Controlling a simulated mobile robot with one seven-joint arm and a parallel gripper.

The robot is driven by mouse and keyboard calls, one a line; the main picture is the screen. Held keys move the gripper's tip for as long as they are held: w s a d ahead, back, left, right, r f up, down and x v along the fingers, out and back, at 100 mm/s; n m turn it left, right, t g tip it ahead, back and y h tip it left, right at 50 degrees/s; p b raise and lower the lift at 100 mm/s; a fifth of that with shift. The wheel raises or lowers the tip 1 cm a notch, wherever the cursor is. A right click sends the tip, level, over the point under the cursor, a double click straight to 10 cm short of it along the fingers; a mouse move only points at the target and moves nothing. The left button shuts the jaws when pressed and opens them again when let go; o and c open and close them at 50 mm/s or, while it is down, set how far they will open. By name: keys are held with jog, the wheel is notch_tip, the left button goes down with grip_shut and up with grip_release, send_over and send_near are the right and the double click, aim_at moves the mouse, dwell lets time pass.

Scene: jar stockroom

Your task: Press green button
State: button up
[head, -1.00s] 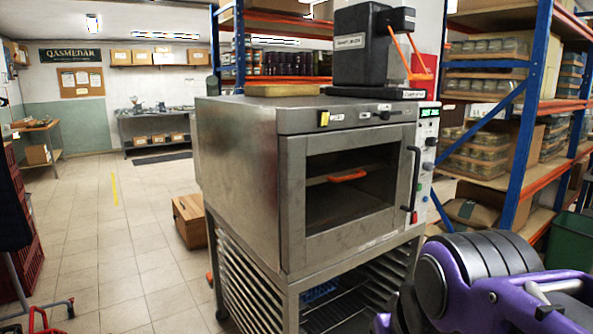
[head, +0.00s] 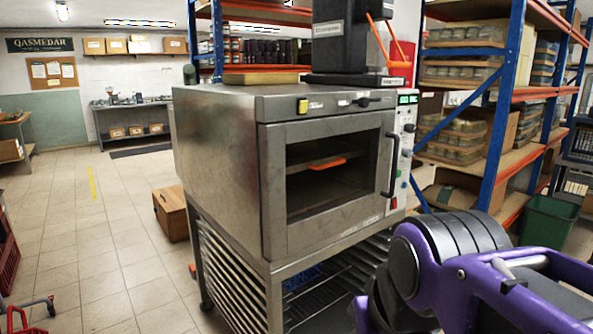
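A steel oven (head: 215,150) stands on a rack in the middle of the head view. Its narrow white control panel (head: 401,160) is on the right of the door, with a lit green display (head: 408,99) at the top and small knobs and buttons below. The buttons are too small for me to pick out the green one surely. A small red mark sits near the panel's bottom. My purple and black arm fills the lower right, in front of and below the panel. My gripper is not in view.
The oven's black door handle (head: 391,165) sticks out just left of the panel. Blue and orange shelving (head: 510,95) with jars stands at right, above a green bin (head: 543,222). A wooden box (head: 170,212) lies on the open tiled floor at left.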

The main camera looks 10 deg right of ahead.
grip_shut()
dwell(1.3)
